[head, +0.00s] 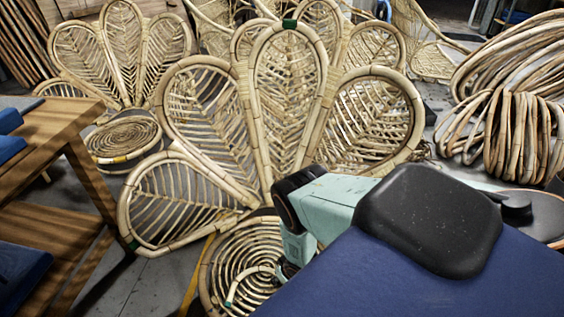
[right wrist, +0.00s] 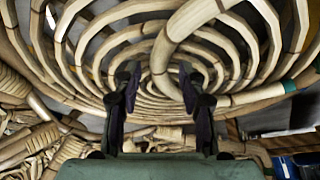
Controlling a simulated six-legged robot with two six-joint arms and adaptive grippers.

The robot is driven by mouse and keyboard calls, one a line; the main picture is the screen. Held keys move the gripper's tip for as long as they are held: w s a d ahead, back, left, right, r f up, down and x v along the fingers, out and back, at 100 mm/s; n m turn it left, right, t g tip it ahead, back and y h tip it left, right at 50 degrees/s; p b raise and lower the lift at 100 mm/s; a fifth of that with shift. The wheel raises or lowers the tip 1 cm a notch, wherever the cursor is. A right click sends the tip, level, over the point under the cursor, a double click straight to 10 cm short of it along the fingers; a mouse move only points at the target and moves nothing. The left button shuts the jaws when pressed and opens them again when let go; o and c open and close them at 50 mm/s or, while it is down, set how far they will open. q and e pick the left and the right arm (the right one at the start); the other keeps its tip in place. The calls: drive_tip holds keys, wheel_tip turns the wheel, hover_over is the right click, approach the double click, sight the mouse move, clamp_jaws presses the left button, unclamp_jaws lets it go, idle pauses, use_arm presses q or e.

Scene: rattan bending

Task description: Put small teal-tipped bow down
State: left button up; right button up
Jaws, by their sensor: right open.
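The small teal-tipped bow (head: 246,272) is a thin, pale curved rattan piece lying over the spiral round seat (head: 208,270) at the bottom of the head view. One teal tip shows at its lower left; its other end is hidden by my right arm. In the right wrist view, the bow (right wrist: 176,32) appears as a thick pale curve in front of the seat rings, with a teal end at the right. My right gripper (right wrist: 155,92) is open, its dark fingers spread on either side of the bow's curve. I cannot tell whether they touch it. My left gripper is out of view.
A large petal-backed rattan chair (head: 288,95) rises behind the seat. Another similar chair (head: 122,45) stands at back left. A wooden bench (head: 60,130) is at the left, and coiled rattan bundles (head: 510,135) lie at the right. Grey floor shows between them.

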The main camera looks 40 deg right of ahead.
drive_tip(key=shift+r, duration=0.1)
drive_tip(key=s+a+r+g+p, duration=0.1)
drive_tip(key=s+a+r+p, duration=0.1)
drive_tip(key=s+a+r, duration=0.2)
drive_tip(key=s+a+r+g+p, duration=0.2)
drive_tip(key=s+a+r, duration=0.3)
drive_tip(key=s+r, duration=0.6)
drive_tip(key=s+a+r+g+p, duration=0.1)
drive_tip(key=s+a+r+p, duration=0.2)
drive_tip(key=r, duration=1.3)
drive_tip(key=s+a, duration=0.2)
drive_tip(key=s, duration=0.3)
drive_tip(key=shift+s+r+n+g+p, duration=0.15)
drive_tip(key=shift+r+n+g+p, duration=0.15)
drive_tip(key=shift+r+p, duration=0.05)
wheel_tip(320, 180, up, 6)
drive_tip(key=p, duration=0.5)
drive_tip(key=shift+p, duration=0.4)
